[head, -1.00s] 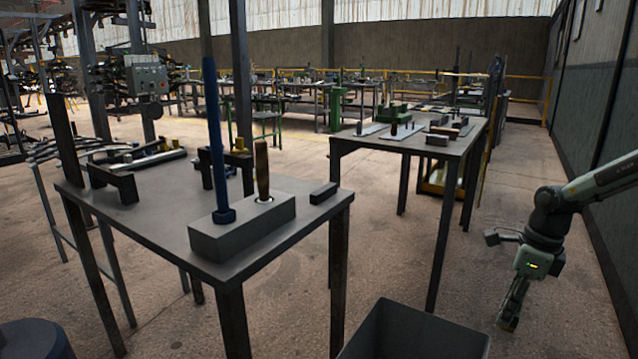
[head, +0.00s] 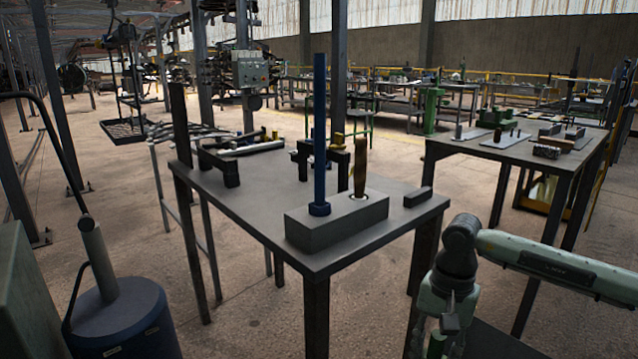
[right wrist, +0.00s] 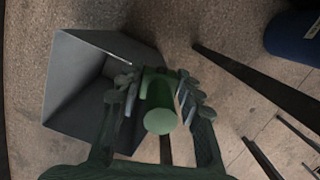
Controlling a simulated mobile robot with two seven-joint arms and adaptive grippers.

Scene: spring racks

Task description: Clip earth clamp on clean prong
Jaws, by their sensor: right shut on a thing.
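My right gripper (right wrist: 158,100) is shut on a green cylinder (right wrist: 160,121), whose round end faces the right wrist camera. The right gripper also shows at the bottom of the head view (head: 440,335), low and in front of the near table. I cannot tell whether the green cylinder is part of the earth clamp. On the near table, a grey block (head: 337,222) holds a tall upright blue rod (head: 320,130) and a shorter brown-gold rod (head: 360,168). Dark brackets (head: 218,168) stand behind. I cannot tell which piece is the clean prong. My left gripper is out of view.
The near table (head: 255,215) has a small dark bar (head: 418,197) at its right end. A blue drum (head: 125,320) with a grey handle (head: 97,250) and black cable stands at left. A grey open bin (right wrist: 85,95) is below the right gripper. Another table (head: 500,150) stands at right.

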